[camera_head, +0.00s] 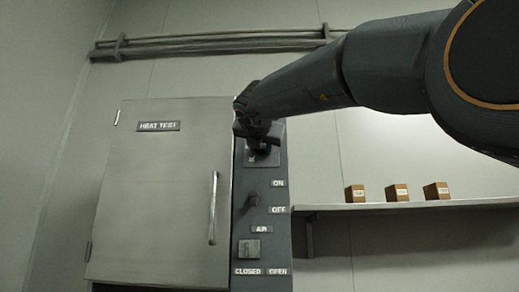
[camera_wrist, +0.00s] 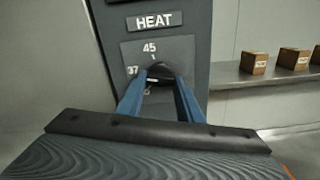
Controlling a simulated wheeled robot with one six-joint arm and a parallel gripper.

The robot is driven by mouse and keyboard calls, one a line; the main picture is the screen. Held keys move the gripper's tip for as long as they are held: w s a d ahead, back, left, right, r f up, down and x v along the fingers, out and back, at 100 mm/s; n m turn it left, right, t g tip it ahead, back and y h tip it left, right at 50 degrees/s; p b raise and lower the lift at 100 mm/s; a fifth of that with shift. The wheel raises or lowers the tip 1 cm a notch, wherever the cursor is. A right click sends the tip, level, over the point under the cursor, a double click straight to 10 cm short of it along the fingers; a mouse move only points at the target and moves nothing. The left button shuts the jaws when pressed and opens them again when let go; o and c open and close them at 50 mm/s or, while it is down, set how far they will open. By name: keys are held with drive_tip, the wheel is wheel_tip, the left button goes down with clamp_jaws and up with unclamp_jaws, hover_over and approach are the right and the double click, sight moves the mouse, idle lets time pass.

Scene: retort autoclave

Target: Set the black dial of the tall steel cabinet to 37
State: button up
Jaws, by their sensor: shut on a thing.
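The tall steel cabinet (camera_head: 160,200) has a closed door labelled HEAT TEST and a dark control panel on its right side. My gripper (camera_head: 258,138) is at the top of that panel and hides the dial in the head view. In the wrist view my gripper (camera_wrist: 160,85) has its two blue fingers shut on the black dial (camera_wrist: 160,71). The dial sits on a grey scale plate (camera_wrist: 180,48) under a HEAT label. The number 45 is at the top of the plate and 37 at its left. I cannot tell for sure where the dial's pointer stands.
Lower on the panel are a dark switch (camera_head: 253,200) by ON and OFF and a light square control (camera_head: 249,249) above CLOSED and OPEN. The door handle (camera_head: 213,208) stands out left of the panel. A shelf (camera_head: 420,205) with small brown boxes (camera_head: 397,193) is at right.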

drive_tip(key=o, duration=1.1)
drive_tip(key=shift+s, duration=0.1)
drive_tip(key=s+b, duration=0.2)
drive_tip(key=s, duration=0.5)
drive_tip(key=shift+s+a, duration=0.15)
drive_tip(key=shift+s, duration=0.15)
